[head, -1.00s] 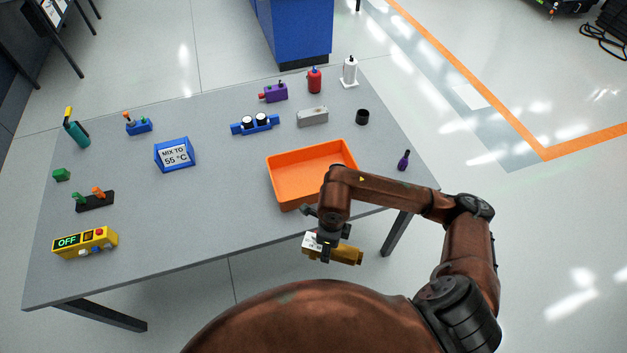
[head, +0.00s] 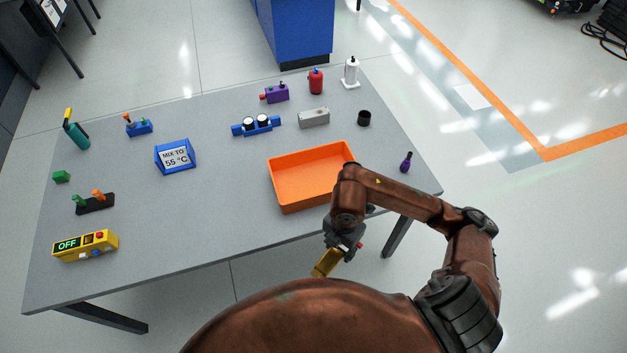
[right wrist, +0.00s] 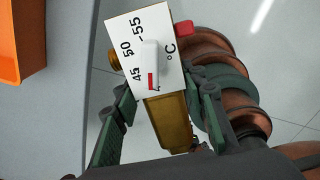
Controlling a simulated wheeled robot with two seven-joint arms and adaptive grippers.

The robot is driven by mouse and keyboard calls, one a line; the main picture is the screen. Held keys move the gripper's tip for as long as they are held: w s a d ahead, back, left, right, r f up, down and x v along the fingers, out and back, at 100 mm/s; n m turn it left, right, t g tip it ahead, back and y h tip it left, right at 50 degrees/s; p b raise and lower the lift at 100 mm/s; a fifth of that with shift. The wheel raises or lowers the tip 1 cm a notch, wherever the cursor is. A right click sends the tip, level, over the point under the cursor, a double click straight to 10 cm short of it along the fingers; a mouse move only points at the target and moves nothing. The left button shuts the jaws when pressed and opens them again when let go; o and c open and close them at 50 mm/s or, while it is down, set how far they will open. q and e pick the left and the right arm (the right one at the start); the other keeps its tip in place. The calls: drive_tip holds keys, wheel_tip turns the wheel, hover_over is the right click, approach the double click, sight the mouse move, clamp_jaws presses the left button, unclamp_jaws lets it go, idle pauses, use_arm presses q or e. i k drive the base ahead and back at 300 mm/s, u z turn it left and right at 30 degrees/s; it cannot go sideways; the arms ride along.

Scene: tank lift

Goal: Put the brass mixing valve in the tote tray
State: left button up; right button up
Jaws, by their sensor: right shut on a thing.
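The brass mixing valve (head: 328,262) is in my right gripper (head: 343,246), off the table's front edge and over the floor. In the right wrist view the valve (right wrist: 170,125) sits between the two fingers of the gripper (right wrist: 165,110). It has a white scale plate marked 45, 50, 55 °C, a white pointer with a red mark, and a red part at one side. The tote tray (head: 285,201) is an orange, open, empty box at the table's front right, beyond the gripper. A corner of the tray (right wrist: 25,45) shows in the right wrist view. My left gripper is out of view.
The grey table (head: 200,225) has free room left of the tray. A blue "MIX TO 55 °C" sign (head: 175,155), a yellow "OFF" box (head: 85,245), a grey block (head: 314,118), a black cup (head: 364,118) and a purple bottle (head: 406,162) stand around it.

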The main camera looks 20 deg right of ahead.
sight(330, 182)
drive_tip(key=i, duration=0.95)
